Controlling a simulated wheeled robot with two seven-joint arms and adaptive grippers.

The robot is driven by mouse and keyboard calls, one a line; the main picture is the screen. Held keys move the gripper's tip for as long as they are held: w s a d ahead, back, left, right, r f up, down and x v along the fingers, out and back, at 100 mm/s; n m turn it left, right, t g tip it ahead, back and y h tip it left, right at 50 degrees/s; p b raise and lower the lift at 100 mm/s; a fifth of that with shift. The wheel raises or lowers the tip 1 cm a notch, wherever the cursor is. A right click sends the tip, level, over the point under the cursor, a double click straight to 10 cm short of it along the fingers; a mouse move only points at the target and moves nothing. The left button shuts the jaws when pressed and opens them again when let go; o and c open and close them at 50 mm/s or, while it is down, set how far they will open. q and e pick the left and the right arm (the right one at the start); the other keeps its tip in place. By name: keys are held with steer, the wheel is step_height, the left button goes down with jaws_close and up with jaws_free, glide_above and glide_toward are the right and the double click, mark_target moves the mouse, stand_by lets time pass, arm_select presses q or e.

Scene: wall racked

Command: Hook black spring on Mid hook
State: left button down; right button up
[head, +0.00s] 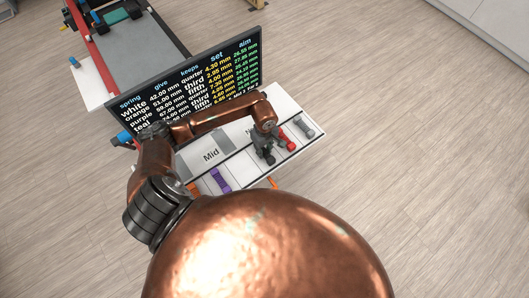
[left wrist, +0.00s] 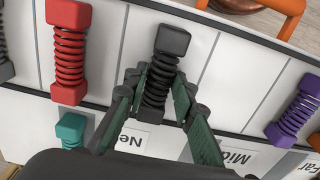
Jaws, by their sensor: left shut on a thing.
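The black spring (left wrist: 173,41), a coil with a block at its end, is between the two fingers of my left gripper (left wrist: 158,78) in the left wrist view. In the head view my left gripper (head: 264,152) is over the board's right part. The Mid label (head: 211,155) is left of the gripper there, and it also shows in the left wrist view (left wrist: 238,157). I cannot make out the Mid hook. My right gripper is not in view.
A red spring (left wrist: 69,52) lies close beside the black one. A grey spring (head: 304,126), a purple spring (left wrist: 296,115) and a teal spring (left wrist: 71,129) are on the board (head: 238,166). A black screen (head: 190,88) with text stands behind.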

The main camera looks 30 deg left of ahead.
mark_target(264, 151)
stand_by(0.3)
arm_select(q)
step_height(264, 151, up, 6)
steer(key=p, duration=0.2)
steer(key=shift+f+p, duration=0.25)
steer(key=shift+p, duration=0.1)
steer(key=shift+r, duration=0.8)
